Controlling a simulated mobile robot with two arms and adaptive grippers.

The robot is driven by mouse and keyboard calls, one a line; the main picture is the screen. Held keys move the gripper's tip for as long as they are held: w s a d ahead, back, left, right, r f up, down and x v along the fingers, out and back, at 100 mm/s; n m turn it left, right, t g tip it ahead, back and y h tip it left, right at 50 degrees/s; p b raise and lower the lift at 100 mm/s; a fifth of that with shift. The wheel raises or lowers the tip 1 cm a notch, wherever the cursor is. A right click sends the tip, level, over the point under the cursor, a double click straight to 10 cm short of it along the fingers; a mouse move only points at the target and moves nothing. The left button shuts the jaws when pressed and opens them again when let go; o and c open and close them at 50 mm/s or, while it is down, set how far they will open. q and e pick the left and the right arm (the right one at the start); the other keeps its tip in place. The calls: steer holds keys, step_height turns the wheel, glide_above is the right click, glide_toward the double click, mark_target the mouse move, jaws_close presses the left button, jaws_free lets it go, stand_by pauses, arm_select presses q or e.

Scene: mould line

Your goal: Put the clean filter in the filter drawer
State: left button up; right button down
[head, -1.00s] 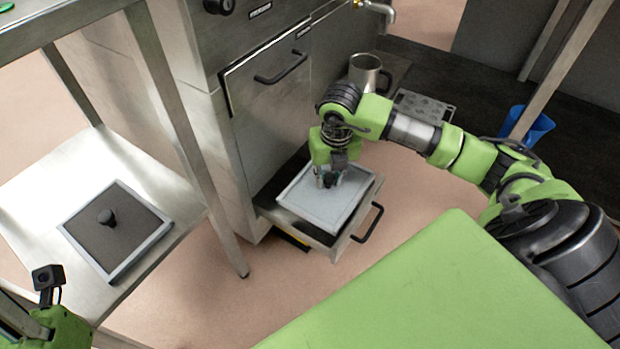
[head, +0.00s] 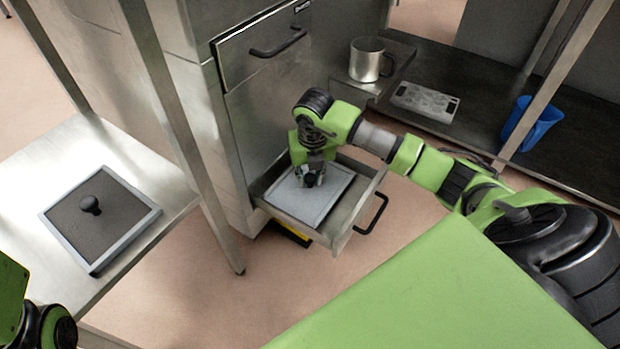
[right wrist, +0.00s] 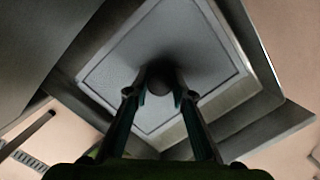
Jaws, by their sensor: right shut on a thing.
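The clean filter (head: 298,206), a pale grey square panel with a dark knob, lies level within the walls of the open filter drawer (head: 347,216) low on the steel machine. I cannot tell whether it rests fully on the drawer floor. My right gripper (head: 313,180) is over the filter, shut on its knob. In the right wrist view the two fingers (right wrist: 160,92) flank the round knob (right wrist: 160,80), and the drawer walls surround the panel. Of my left arm only a part shows at the bottom left; its fingers are not in view.
A dark filter (head: 110,228) with a grey frame and knob lies on the steel side shelf (head: 150,165). A steel mug (head: 367,60), a grey moulded tray (head: 425,101) and a blue bin (head: 530,124) stand at the back right. A table leg (head: 215,205) stands left of the drawer.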

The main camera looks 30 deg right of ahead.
steer(key=c, duration=1.8)
jaws_free()
steer(key=shift+f, duration=0.1)
steer(key=shift+o, duration=0.2)
